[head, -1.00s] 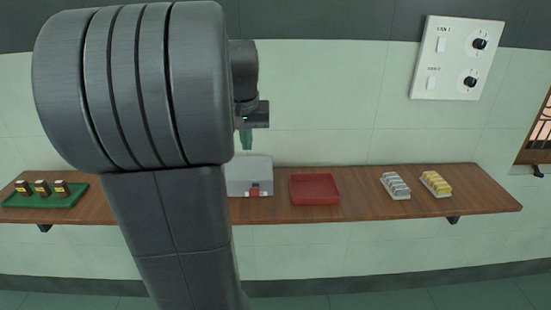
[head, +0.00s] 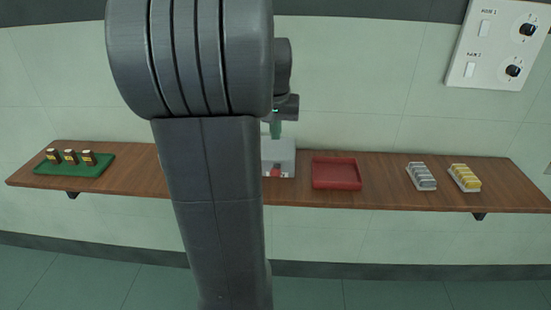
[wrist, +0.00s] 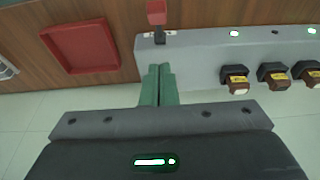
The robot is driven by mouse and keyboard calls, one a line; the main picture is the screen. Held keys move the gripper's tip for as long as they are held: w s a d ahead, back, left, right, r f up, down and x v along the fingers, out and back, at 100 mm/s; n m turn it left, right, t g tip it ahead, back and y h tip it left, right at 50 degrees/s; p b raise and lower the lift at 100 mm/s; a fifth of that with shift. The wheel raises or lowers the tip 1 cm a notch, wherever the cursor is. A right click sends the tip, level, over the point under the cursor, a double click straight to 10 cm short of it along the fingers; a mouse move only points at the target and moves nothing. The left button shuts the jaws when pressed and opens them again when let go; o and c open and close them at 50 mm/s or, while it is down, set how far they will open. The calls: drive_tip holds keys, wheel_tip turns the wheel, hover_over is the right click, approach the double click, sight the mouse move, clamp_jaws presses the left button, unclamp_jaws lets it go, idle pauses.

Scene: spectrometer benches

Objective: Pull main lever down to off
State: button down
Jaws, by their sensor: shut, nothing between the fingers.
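The main lever has a red handle (wrist: 156,12) on a short dark stem, at the edge of a pale grey instrument box (wrist: 200,60) in the wrist view. In the head view the red handle (head: 275,172) shows low on the front of the box (head: 284,148). I cannot tell clearly whether it is up or down. My gripper (wrist: 158,68) has green fingers, pressed together and empty. The fingertips point toward the lever's base and look apart from it. In the head view the fingers (head: 276,130) are above the box; my arm hides its left part.
A red tray (head: 337,183) lies right of the box on the wooden shelf (head: 385,190). Grey and yellow racks (head: 422,177) (head: 465,178) stand further right. A green tray (head: 98,170) with brown bottles is at left. A wall switch panel (head: 497,45) hangs upper right.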

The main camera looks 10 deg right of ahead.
sight(276, 170)
drive_tip(key=x, duration=0.5)
drive_tip(key=shift+f, duration=0.4)
drive_tip(key=shift+s+a+f, duration=0.15)
drive_tip(key=shift+s+f, duration=0.5)
drive_tip(key=shift+f, duration=0.25)
drive_tip(key=shift+s+a+f, duration=0.1)
drive_tip(key=shift+s+f, duration=0.15)
drive_tip(key=shift+f, duration=0.3)
drive_tip(key=shift+f, duration=0.1)
